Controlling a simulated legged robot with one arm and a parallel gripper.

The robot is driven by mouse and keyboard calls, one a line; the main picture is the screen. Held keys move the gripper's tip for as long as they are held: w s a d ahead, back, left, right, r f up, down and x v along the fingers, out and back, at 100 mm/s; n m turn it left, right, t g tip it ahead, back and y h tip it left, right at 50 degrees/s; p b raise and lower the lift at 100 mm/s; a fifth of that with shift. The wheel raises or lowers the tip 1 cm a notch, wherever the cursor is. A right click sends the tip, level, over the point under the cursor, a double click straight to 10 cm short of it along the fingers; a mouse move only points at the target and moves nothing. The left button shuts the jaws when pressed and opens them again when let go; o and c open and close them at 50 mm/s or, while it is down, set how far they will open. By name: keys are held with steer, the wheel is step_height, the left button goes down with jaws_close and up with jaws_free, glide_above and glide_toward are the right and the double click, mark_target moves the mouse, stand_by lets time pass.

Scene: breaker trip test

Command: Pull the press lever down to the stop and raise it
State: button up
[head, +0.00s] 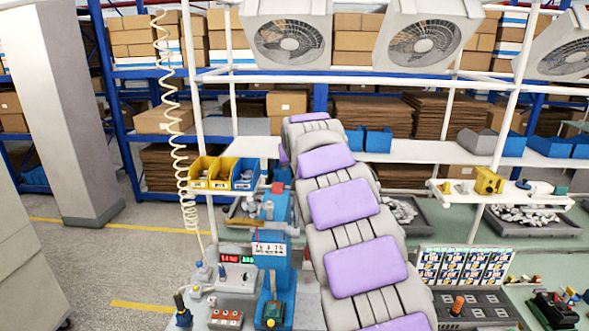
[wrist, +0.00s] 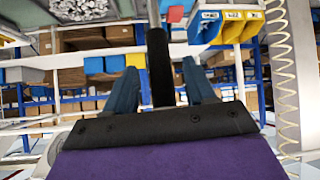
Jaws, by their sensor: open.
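The blue press (head: 277,235) stands on the bench in the head view, with a red piece on top and a white marked plate on its front. My arm passes right beside it and hides part of its right side. In the wrist view, my gripper (wrist: 161,88) is open, its two dark blue fingers apart. A black rounded bar (wrist: 158,62), which looks like the lever's handle, stands between the fingers in the picture. I cannot tell whether it touches either finger. In the head view, my gripper and the lever cannot be made out.
Yellow bins (head: 210,173) and a blue bin (head: 246,174) sit behind the press. A box with red and green displays (head: 237,275) and a red terminal block (head: 226,318) stand left of it. A coiled cord (head: 180,150) hangs at left. A dark breaker rack (head: 460,308) lies right.

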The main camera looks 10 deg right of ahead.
steer(key=b+v, duration=0.2)
steer(key=v, duration=1.1)
steer(key=shift+s+a+r, duration=0.2)
steer(key=shift+s, duration=0.1)
steer(key=shift+f, duration=0.1)
steer(key=s+a+f+g+b, duration=0.2)
steer(key=s+f+g+b, duration=0.3)
steer(key=s+f, duration=1.9)
steer(key=s+a+f+n+g+y+b, duration=0.1)
steer(key=s+f+g+b, duration=0.5)
steer(key=s+f+b, duration=0.9)
steer(key=s+a+f, duration=0.1)
steer(key=s+f, duration=0.8)
steer(key=f, duration=0.4)
steer(key=shift+f+g+y+b, duration=0.2)
steer(key=shift+g+y+b, duration=0.1)
steer(key=shift+b, duration=0.05)
steer(key=shift+s, duration=0.1)
